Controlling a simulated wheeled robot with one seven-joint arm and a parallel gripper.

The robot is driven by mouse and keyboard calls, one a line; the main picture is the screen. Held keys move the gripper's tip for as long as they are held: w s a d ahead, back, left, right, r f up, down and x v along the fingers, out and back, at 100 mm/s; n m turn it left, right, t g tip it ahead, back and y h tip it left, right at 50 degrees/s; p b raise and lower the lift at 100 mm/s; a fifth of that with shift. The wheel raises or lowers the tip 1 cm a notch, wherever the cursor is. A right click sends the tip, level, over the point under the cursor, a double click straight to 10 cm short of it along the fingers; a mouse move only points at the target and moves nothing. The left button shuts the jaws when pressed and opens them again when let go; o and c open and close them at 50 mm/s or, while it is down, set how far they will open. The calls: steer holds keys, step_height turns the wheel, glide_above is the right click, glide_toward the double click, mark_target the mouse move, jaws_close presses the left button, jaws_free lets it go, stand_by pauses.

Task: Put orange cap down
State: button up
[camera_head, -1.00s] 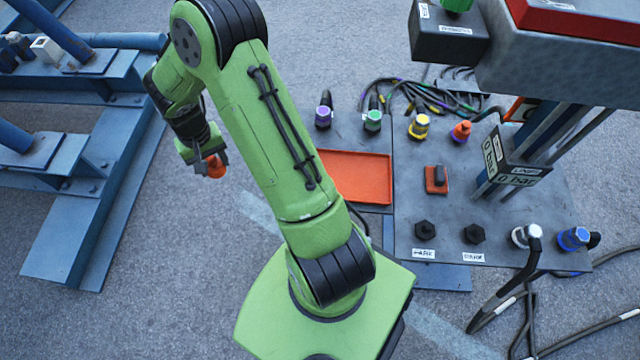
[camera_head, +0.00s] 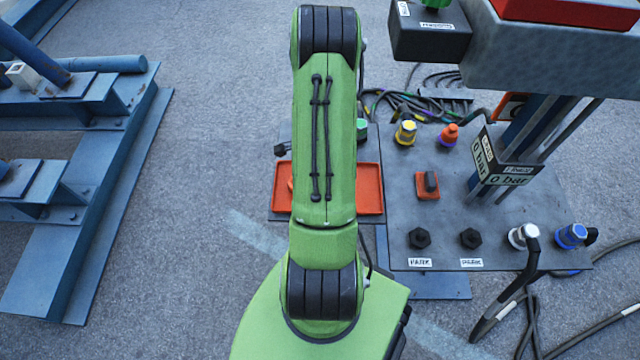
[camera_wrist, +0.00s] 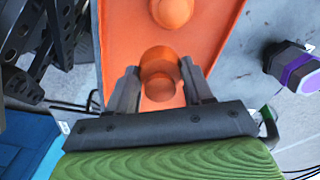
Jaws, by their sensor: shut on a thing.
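In the wrist view, my gripper (camera_wrist: 160,72) is shut on an orange cap (camera_wrist: 160,88), with one finger on each side of it. The cap is over the orange tray (camera_wrist: 120,35); I cannot tell whether it touches the tray floor. A second orange cap (camera_wrist: 173,12) lies in the tray farther up the picture. In the head view, my arm hides the gripper and the middle of the tray (camera_head: 370,187). A small orange piece (camera_head: 291,184) shows at the arm's left edge; I cannot tell which cap it is.
A purple-ended connector (camera_wrist: 297,72) stands beside the tray. The grey panel (camera_head: 455,215) on the right carries yellow (camera_head: 406,132), orange (camera_head: 449,134), white and blue connectors. A pressure display post (camera_head: 505,165) rises there. Blue steel frames (camera_head: 110,190) stand at left, with open ground between.

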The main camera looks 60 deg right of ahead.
steer(key=shift+f+b, duration=0.7)
steer(key=shift+f, duration=1.65)
steer(key=o, duration=1.2)
steer(key=shift+r, duration=0.1)
